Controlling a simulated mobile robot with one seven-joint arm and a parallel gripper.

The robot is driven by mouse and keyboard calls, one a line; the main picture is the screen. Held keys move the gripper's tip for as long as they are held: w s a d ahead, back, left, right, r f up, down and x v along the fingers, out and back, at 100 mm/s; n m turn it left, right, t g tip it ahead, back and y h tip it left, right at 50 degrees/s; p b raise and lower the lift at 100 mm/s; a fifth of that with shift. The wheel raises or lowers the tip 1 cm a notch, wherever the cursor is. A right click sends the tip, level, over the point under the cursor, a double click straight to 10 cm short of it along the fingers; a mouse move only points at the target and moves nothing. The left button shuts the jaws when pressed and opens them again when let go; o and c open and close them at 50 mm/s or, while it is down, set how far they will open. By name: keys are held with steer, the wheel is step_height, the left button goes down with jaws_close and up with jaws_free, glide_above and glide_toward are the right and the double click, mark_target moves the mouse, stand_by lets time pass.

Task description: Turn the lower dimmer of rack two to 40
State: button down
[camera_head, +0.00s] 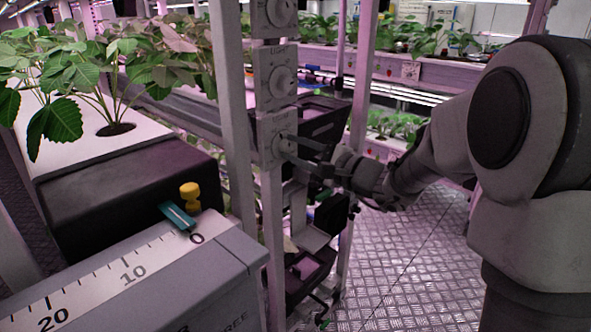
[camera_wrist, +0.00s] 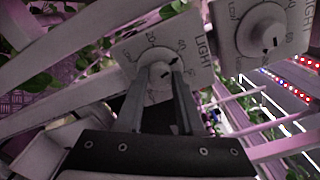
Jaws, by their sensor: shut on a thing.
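The lowest visible dimmer (camera_head: 269,125) is a pale square plate with a round knob, on a white post below two similar dimmers. My gripper (camera_head: 285,146) reaches it from the right, with one finger above the other in the head view. In the wrist view, my gripper (camera_wrist: 160,74) has its fingers on both sides of the white knob (camera_wrist: 157,56) and is shut on it. The dial plate (camera_wrist: 133,54) has printed numbers and the word LIGHT. A dark mark shows on the knob, but its exact reading is too small to tell.
A second dimmer (camera_wrist: 262,34) is close at the right in the wrist view. The middle dimmer (camera_head: 280,78) and top dimmer (camera_head: 279,14) are above on the post. A grey box with a scale (camera_head: 130,275) and a leafy plant (camera_head: 62,118) stand left. Metal floor (camera_head: 400,285) is clear.

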steer(key=shift+f+n+b, duration=0.15)
steer(key=shift+n+b, duration=0.65)
steer(key=shift+b, duration=0.4)
steer(key=c, duration=0.5)
jaws_free()
steer(key=shift+s+d, duration=0.1)
steer(key=p+v, duration=0.3)
steer(key=v, duration=1.4)
steer(key=shift+d+r, duration=0.1)
steer(key=shift+r, duration=0.15)
steer(key=shift+s, duration=0.1)
